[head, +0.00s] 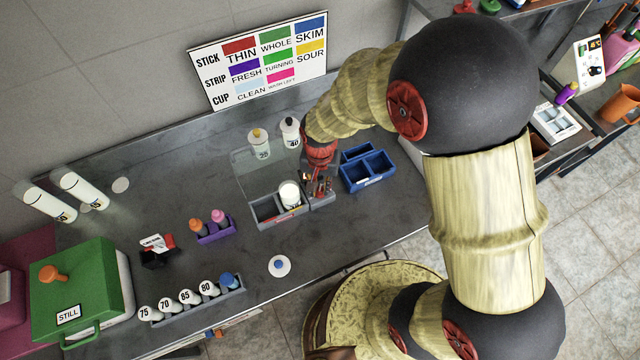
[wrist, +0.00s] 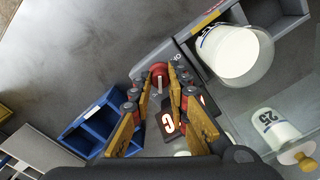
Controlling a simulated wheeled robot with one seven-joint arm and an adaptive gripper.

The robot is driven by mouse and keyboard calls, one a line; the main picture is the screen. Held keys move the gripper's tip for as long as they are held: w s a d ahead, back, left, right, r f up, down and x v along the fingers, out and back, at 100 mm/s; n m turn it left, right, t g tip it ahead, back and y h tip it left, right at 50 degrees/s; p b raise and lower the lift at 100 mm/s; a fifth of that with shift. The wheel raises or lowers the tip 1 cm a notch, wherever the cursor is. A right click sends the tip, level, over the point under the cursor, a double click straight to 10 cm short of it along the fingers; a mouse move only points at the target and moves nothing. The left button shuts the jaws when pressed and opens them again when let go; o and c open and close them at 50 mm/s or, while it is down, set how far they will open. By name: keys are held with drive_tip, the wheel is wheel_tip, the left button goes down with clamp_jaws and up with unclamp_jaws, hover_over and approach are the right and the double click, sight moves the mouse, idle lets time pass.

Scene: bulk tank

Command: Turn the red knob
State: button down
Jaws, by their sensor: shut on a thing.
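The red knob (wrist: 159,69) is a small round knob with a pale pointer line, on the grey block (wrist: 148,58) in the wrist view. My gripper (wrist: 158,82) has its two yellow and black fingers on either side of the knob, shut on it. In the head view my gripper (head: 318,190) points down at the right end of the grey unit (head: 282,217) and hides the knob.
A white cup (head: 289,194) stands in the grey unit beside my gripper. A blue divided tray (head: 369,173) is close on the right. Bottles marked 25 (head: 259,145) and 40 (head: 291,133) stand behind. The front left bench holds a bottle rack (head: 195,302) and a green box (head: 75,290).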

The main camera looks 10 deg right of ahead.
drive_tip(key=n+p, duration=0.1)
drive_tip(key=n, duration=0.6)
drive_tip(key=shift+w+r+p, duration=0.1)
drive_tip(key=shift+p, duration=0.2)
drive_tip(key=n+p, duration=0.1)
drive_tip(key=n, duration=0.5)
drive_tip(key=shift+n, duration=0.4)
drive_tip(key=n, duration=0.5)
drive_tip(key=shift+p, duration=0.35)
drive_tip(key=n, duration=0.6)
drive_tip(key=shift+p, duration=0.3)
drive_tip(key=shift+n, duration=0.3)
drive_tip(key=c, duration=2)
unclamp_jaws()
drive_tip(key=shift+o, duration=0.2)
